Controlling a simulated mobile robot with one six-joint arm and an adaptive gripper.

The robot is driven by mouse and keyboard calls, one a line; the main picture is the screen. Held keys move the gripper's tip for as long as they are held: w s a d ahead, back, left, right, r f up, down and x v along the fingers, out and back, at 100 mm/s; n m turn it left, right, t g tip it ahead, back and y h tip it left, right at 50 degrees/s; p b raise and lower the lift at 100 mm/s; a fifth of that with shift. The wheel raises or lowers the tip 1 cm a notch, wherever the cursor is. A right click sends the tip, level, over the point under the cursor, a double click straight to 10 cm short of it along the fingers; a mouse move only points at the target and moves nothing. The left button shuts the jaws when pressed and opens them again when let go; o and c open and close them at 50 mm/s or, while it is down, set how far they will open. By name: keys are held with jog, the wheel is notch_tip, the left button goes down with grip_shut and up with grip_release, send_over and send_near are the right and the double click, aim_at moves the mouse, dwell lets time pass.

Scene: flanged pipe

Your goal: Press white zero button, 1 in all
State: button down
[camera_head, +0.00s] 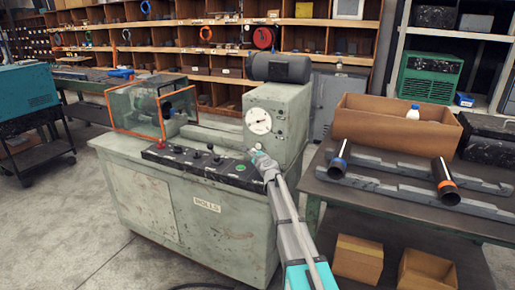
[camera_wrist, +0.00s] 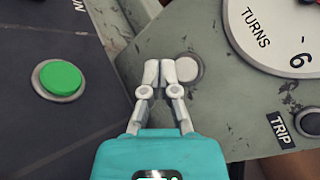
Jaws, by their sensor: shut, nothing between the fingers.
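The white round button (camera_wrist: 188,68) sits in a grey ring on the grey-green panel in the wrist view. It is just right of my fingertips, and its left edge is partly hidden by the right finger. My gripper (camera_wrist: 159,72) is shut and empty, with its fingertips beside the button; I cannot tell whether they touch it. In the head view my gripper (camera_head: 257,154) is at the machine's front, below the white dial (camera_head: 258,121), and the button cannot be made out there.
A green button (camera_wrist: 60,78) lies left on the dark panel. The TURNS dial (camera_wrist: 285,30) is upper right, and a black button (camera_wrist: 312,122) beside the TRIP label is lower right. The dark control panel (camera_head: 205,165) carries several knobs. A table (camera_head: 385,200) with pipes stands right.

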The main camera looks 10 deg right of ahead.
aim_at(255, 146)
jog(key=shift+w+d, duration=0.6)
jog(key=shift+w, duration=0.2)
jog(key=shift+w+d, duration=0.5)
jog(key=shift+w, duration=0.15)
dwell(2.4)
jog(key=shift+s+a, duration=0.1)
jog(key=shift+s, duration=0.05)
jog(key=shift+s+a, duration=0.4)
jog(key=shift+s, duration=0.15)
dwell(0.4)
jog(key=shift+s+a, duration=0.75)
jog(key=shift+s, duration=0.25)
jog(key=shift+s+a, duration=0.7)
jog(key=shift+s, duration=0.3)
jog(key=shift+s, duration=0.1)
